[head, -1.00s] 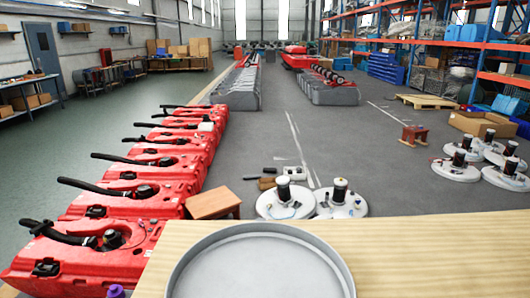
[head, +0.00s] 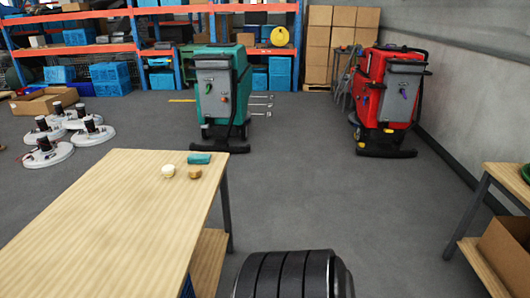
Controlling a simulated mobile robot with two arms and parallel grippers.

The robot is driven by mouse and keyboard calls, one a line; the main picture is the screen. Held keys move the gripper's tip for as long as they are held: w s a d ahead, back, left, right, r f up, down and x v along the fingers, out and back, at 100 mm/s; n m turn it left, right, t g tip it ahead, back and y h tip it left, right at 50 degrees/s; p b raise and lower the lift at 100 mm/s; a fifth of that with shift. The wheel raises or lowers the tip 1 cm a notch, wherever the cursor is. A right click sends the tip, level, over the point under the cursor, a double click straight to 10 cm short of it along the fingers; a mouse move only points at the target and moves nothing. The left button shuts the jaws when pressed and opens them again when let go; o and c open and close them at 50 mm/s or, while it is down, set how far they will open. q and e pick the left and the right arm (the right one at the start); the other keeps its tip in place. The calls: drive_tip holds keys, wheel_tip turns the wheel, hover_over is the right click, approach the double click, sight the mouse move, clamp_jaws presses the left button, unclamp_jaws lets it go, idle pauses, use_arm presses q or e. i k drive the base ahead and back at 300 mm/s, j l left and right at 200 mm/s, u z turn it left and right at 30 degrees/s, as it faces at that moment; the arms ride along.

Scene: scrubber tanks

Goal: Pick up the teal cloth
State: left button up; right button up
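A small teal item that looks like the folded cloth (head: 199,158) lies near the far right corner of the wooden table (head: 110,205) in the head view. Neither of my grippers shows in this view.
A black ribbed object (head: 290,275) stands at the bottom, right of the table. A teal scrubber (head: 222,90) and a red scrubber (head: 388,95) stand beyond. Another table (head: 510,180) is at the right edge.

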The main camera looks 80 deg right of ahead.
sight(193, 158)
drive_tip(key=z, duration=2.05)
drive_tip(key=i+l, duration=2.15)
drive_tip(key=i+j+u, duration=0.05)
drive_tip(key=j, duration=0.1)
